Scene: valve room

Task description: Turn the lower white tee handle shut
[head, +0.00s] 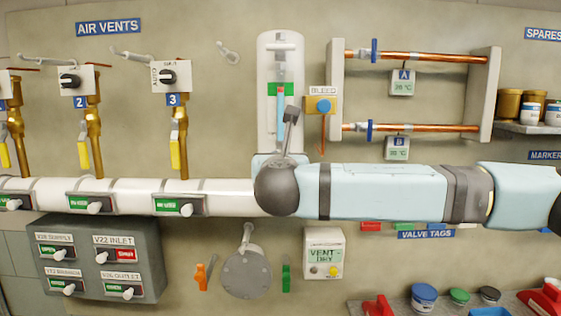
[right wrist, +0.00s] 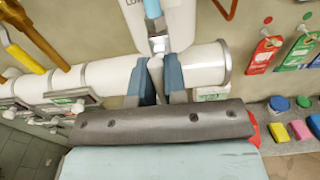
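The gauge column (head: 267,112) stands upright on the wall with a tee handle (head: 281,46) near its top. Its lower end is hidden behind my right arm in the head view. The right wrist view shows the column's lower fitting (right wrist: 159,44) and the lower white tee handle (right wrist: 155,66) below it. The two blue-grey fingers of my right gripper (right wrist: 160,76) stand on either side of that handle. I cannot tell whether they press on it. My right gripper is hidden behind the dark wrist joint in the head view. My left gripper is in neither view.
A white horizontal pipe (head: 130,194) with green-labelled handles runs left of my right arm. A yellow BLEED box (head: 321,106) is close right of the column. A VENT DRY box (head: 324,255) and round cover (head: 246,274) sit below. A shelf (head: 361,306) holds items lower right.

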